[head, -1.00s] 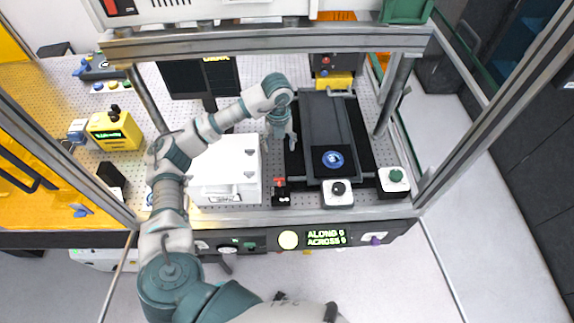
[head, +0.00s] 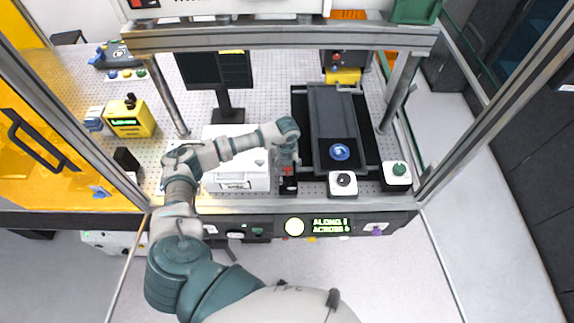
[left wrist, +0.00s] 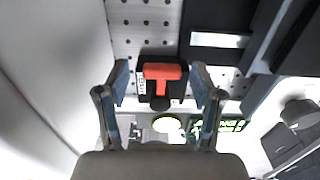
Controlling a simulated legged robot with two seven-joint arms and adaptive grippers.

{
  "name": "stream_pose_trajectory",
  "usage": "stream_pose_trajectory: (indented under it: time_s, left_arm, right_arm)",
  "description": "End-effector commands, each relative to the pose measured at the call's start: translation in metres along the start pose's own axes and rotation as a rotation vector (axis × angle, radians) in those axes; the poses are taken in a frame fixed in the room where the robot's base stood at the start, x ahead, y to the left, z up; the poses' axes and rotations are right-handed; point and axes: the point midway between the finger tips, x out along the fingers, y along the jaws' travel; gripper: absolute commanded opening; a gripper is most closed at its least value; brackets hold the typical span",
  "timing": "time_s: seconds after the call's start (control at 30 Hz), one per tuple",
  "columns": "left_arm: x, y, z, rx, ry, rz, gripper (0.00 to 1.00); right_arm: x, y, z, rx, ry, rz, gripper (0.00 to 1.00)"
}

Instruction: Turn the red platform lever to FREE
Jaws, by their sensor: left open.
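The red platform lever (head: 288,171) sits on a small black block near the front edge of the perforated bench, between the white box and the dark platform. In the left wrist view the red lever (left wrist: 162,72) shows as a T shape with its crossbar across the picture; pale lettering on the block beside it is too small to read. My left gripper (head: 287,158) points down at the lever. In the left wrist view its open fingers (left wrist: 160,78) stand on either side of the lever, with gaps showing on both sides. My right gripper is not in view.
The white box (head: 235,181) is close on the left. The dark platform (head: 332,112) with a blue disc (head: 340,152) is on the right. A black knob (head: 343,179) and a green knob (head: 399,169) stand near the front rail. Metal posts frame the bench.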

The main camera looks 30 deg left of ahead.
Motion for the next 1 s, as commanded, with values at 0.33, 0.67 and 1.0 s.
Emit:
stream_pose_trajectory:
  time_s: [0.33,0.67,1.0]
  left_arm:
    - [0.0,0.0,0.0,0.0,0.0,0.0,0.39]
    - [0.001,0.0,0.0,0.005,0.001,-0.001,0.07]
    - [0.003,-0.007,0.0,0.139,0.0,-0.002,0.07]
  right_arm:
    - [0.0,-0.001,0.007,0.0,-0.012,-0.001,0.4]
    - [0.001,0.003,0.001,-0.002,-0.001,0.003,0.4]
    - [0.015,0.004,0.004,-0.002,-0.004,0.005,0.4]
